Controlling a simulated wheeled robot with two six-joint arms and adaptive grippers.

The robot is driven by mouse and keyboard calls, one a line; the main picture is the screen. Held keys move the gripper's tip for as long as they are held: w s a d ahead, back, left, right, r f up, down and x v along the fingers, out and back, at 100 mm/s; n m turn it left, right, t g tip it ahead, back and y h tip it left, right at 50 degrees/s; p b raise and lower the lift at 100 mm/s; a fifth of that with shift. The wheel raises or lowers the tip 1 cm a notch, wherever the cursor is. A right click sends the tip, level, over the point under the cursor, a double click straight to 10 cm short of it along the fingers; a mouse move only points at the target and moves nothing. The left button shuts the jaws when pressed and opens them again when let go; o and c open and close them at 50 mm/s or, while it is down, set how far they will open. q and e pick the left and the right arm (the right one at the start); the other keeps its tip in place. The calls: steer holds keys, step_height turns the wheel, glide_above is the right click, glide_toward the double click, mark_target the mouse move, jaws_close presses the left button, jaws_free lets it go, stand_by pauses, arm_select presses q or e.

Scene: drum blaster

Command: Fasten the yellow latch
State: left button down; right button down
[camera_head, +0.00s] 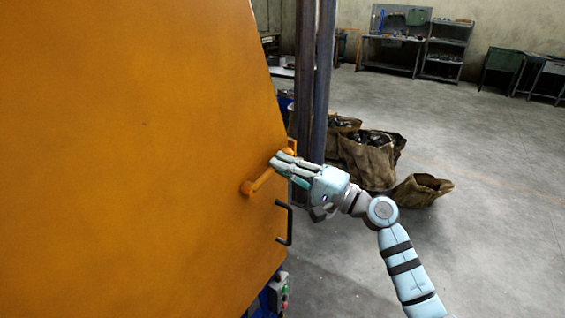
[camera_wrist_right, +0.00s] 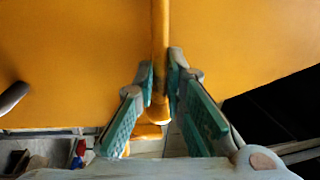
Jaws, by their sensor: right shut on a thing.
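The yellow latch (camera_head: 262,181) is a short bar on the large orange door panel (camera_head: 120,150), near its right edge. In the head view it slants up to the right from a round pivot toward the door edge. My right gripper (camera_head: 282,163) is shut on the latch's outer end. In the right wrist view the latch (camera_wrist_right: 159,50) runs down between the two green-padded fingers of my right gripper (camera_wrist_right: 160,90). The fingers hide part of the latch's end. My left gripper is not in view.
A dark handle (camera_head: 288,224) sticks out from the door edge below the latch. Dark upright posts (camera_head: 320,80) stand just behind the gripper. Brown sacks (camera_head: 372,160) stand on the floor behind. Open floor lies to the right.

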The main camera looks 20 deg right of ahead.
steer(key=shift+f+m, duration=0.55)
steer(key=shift+m, duration=0.25)
steer(key=c, duration=1.9)
jaws_free()
steer(key=shift+f, duration=0.1)
steer(key=v, duration=1.2)
steer(key=shift+a, duration=0.1)
